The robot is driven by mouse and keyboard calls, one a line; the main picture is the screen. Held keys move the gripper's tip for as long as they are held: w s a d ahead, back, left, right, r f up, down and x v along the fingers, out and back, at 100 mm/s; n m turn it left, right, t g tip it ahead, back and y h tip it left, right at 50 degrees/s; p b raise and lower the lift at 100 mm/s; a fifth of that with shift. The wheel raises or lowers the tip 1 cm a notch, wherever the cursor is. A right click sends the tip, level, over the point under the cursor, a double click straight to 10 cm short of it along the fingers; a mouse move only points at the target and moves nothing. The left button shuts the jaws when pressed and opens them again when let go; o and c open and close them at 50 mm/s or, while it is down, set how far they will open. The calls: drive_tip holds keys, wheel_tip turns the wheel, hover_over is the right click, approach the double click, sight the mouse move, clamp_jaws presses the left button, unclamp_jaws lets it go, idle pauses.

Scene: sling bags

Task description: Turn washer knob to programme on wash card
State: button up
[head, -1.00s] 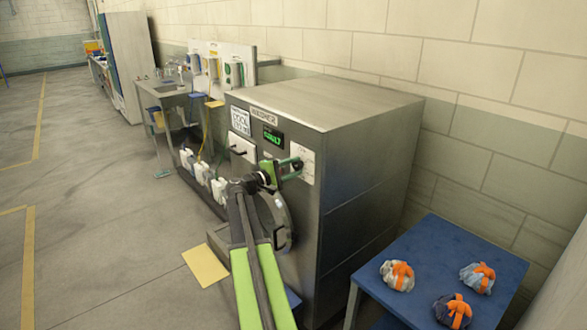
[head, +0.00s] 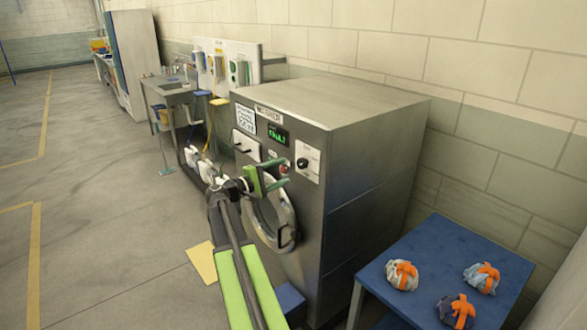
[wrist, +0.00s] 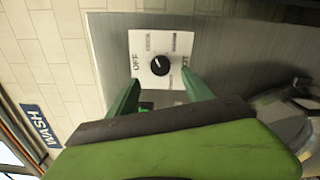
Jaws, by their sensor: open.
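The washer (head: 350,175) is a steel cabinet with a round door. Its black knob (head: 302,163) sits on a white square plate (head: 310,158) at the front's upper right. In the wrist view the knob (wrist: 160,65) shows between and beyond my fingertips, with "OFF" printed on the plate's left side. My gripper (head: 284,172) is open and empty, in front of the panel and apart from the knob. The gripper also shows in the wrist view (wrist: 162,84). A white card (head: 245,118) with small print is on the front's upper left; I cannot read its programme.
A green-lit display (head: 278,138) appears to read "FAULT". The door handle (head: 286,237) projects below the gripper. A blue table (head: 430,265) with several orange-tied bundles stands at right. White jugs (head: 208,170) and a sink (head: 170,90) are behind at left. The floor at left is clear.

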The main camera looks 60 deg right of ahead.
drive_tip(key=v, duration=0.9)
drive_tip(key=w+a+f+n+t+y, duration=0.1)
drive_tip(key=w+a+f+t+y, duration=0.25)
drive_tip(key=a, duration=0.65)
drive_tip(key=w+a+f+n+t, duration=0.15)
drive_tip(key=w+a+f, duration=0.4)
drive_tip(key=a, duration=0.55)
drive_tip(key=s+a+f+y, duration=0.2)
drive_tip(key=a+f+y, duration=0.2)
drive_tip(key=a, duration=0.6)
drive_tip(key=s+a+f+m+y, duration=0.1)
drive_tip(key=a+f+y, duration=0.4)
drive_tip(key=a, duration=0.6)
drive_tip(key=s+a+f+m+y, duration=0.1)
drive_tip(key=s+a+f+y, duration=0.2)
drive_tip(key=a, duration=0.7)
wheel_tip(320, 180, down, 3)
drive_tip(key=shift+s+a+r+t+y, duration=0.2)
drive_tip(key=shift+a+t+y, duration=0.15)
drive_tip(key=shift+y, duration=0.5)
